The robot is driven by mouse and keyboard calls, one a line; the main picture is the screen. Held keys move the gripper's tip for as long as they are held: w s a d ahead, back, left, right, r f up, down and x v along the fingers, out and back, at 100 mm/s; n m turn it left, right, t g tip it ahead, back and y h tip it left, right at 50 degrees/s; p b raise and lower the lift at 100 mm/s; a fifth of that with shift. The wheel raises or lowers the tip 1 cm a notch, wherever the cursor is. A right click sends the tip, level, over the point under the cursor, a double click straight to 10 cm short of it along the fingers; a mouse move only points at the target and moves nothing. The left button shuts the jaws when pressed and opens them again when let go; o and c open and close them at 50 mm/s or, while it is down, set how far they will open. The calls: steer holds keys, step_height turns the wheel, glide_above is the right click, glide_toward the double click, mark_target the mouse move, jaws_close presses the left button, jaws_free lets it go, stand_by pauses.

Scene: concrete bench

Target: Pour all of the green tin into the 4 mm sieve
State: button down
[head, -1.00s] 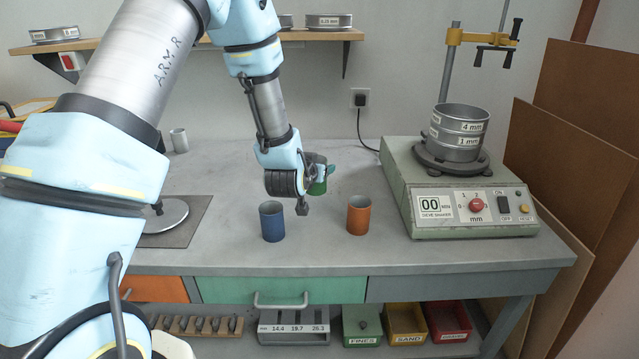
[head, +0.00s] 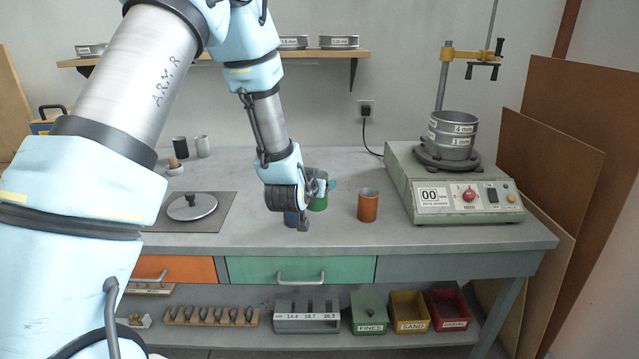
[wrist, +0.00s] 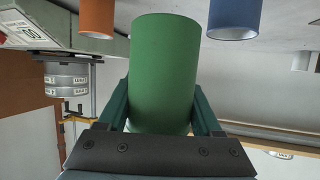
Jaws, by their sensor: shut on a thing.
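The green tin (wrist: 163,75) fills the middle of the wrist view, between the two fingers of my gripper (wrist: 163,112), which is shut on it. In the head view the green tin (head: 318,202) shows only in part behind my gripper (head: 318,186), over the middle of the bench. Whether it touches the bench I cannot tell. The 4 mm sieve (head: 453,120) is the top ring of a stack on the sieve shaker (head: 470,200) at the right. The sieve stack also shows at the left of the wrist view (wrist: 67,78), upside down.
An orange tin (head: 368,207) stands between my gripper and the shaker. A blue tin (head: 291,219) is partly hidden behind my gripper. A clamp stand (head: 441,85) rises behind the sieves. A metal lid (head: 192,208) lies on a dark mat at left.

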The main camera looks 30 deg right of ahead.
steer(key=w+a+f+n+t+y, duration=0.1)
steer(key=w+a+f+n+y, duration=0.1)
steer(key=a, duration=1.2)
steer(key=w+a+f+n+t+y, duration=0.1)
steer(key=a+f, duration=0.6)
steer(key=a, duration=0.7)
steer(key=w+a+f+n+t+y, duration=0.1)
steer(key=a+f+n+y, duration=0.4)
steer(key=a, duration=1)
steer(key=shift+w+y, duration=0.6)
steer(key=shift+w, duration=0.3)
